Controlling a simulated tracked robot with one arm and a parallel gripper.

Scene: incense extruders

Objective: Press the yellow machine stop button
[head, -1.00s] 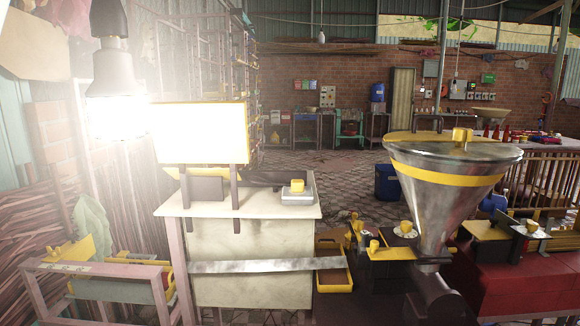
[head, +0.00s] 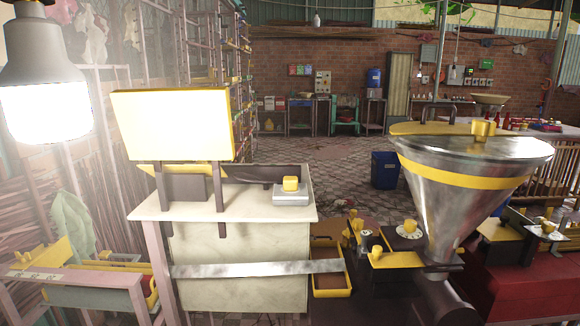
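Other small yellow knobs show on the machines to the right, one on a pale disc (head: 410,227) and another farther right (head: 548,228). My gripper does not show, so its state and its distance to the button cannot be seen.
A large metal funnel (head: 458,205) with a yellow band stands at right. A yellow tray (head: 330,286) lies right of the stand. A lit lamp (head: 45,95) hangs close at upper left. A blue bin (head: 385,170) stands behind; the brick floor (head: 340,188) beyond is partly open.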

